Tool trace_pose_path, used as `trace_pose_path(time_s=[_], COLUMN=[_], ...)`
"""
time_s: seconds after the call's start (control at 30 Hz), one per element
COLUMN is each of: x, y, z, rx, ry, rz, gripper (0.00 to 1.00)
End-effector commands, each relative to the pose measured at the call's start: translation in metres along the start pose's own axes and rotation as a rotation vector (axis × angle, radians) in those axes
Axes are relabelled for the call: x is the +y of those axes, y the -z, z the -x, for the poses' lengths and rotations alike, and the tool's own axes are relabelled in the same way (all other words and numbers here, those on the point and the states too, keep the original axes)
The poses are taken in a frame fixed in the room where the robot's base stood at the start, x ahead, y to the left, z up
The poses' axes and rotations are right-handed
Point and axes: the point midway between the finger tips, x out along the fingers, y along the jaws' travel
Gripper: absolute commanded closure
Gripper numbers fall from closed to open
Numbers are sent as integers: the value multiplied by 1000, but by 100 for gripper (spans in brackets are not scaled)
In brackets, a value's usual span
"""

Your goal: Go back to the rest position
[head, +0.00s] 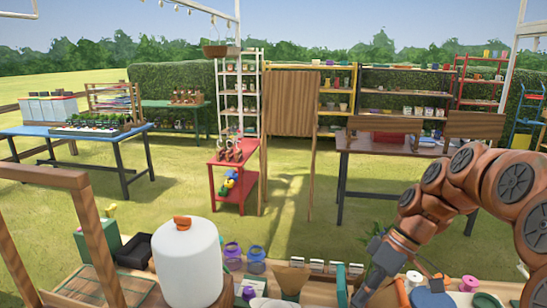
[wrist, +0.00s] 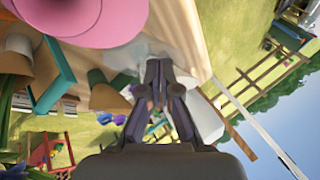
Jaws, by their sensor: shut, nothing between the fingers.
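My gripper (head: 368,291) hangs at the lower right of the head view, above the near bench. In the wrist view my gripper (wrist: 157,68) points away from the camera with its fingers together and nothing between them. A wooden bench top (wrist: 190,40) lies behind the fingers there. My arm reaches in from the right edge of the head view. The fingertips in the head view are small and partly lost against the bench items.
The near bench holds a white cylinder with an orange top (head: 190,262), purple jars (head: 255,259), a green upright piece (head: 341,285) and a pink spool (head: 468,284). A red stand (head: 233,170) and a blue table (head: 90,135) stand on open grass beyond.

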Motion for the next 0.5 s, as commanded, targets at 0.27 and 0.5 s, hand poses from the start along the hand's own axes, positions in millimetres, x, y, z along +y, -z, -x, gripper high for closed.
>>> trace_pose_path(time_s=[0.27, 0.5], x=[-60, -96], y=[-31, -71], z=[-28, -51], rx=[-119, -184], ry=[-106, -230], rz=[-207, -403], gripper=[100, 100])
